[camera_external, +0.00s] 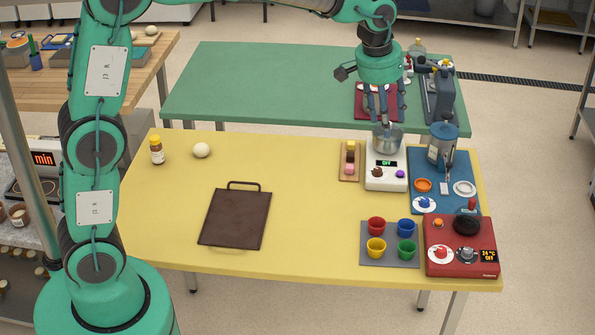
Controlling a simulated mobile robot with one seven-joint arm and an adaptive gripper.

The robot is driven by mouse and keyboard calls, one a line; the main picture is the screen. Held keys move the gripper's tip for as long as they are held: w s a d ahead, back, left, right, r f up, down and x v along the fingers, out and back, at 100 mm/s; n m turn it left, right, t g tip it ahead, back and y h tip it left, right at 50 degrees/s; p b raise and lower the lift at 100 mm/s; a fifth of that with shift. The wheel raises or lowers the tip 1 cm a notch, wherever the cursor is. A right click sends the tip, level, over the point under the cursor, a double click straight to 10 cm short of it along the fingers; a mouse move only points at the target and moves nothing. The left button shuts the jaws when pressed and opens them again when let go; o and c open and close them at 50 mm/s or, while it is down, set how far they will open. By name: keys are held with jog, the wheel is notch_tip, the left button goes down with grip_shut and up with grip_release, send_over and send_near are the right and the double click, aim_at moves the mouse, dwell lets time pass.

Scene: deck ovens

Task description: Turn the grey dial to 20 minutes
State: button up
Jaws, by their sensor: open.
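A small grey dial (466,254) sits on the front of a red appliance (460,270) at the right front corner of the yellow table. A display (488,255) beside it reads about 24 °C and OFF. The dial's marks are too small to read. Another display (43,158), at the left edge, shows "min"; my arm partly hides its surroundings, and I cannot tell whether it has a grey dial. My gripper (383,108) is open, pointing down above a metal bowl (387,140), well behind the red appliance. It holds nothing that I can see.
The bowl stands on a white device (386,178) with an OFF display. A blue machine (442,152) stands to its right. Several coloured cups (376,226) are left of the red appliance. A brown board (234,218) lies on the yellow table (300,180), whose middle is mostly clear.

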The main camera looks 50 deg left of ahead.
jog(key=w+d+f+p, duration=0.2)
jog(key=w+d+f, duration=0.25)
jog(key=w, duration=0.25)
jog(key=n+g+p, duration=0.2)
jog(key=p, duration=0.3)
send_over(468, 250)
notch_tip(468, 250, down, 20)
jog(key=shift+w+y, duration=0.1)
jog(key=shift+y, duration=0.2)
jog(key=shift+f, duration=0.1)
notch_tip(468, 250, down, 14)
jog(key=shift+r+b, duration=0.25)
jog(key=shift+b, duration=0.15)
grip_shut()
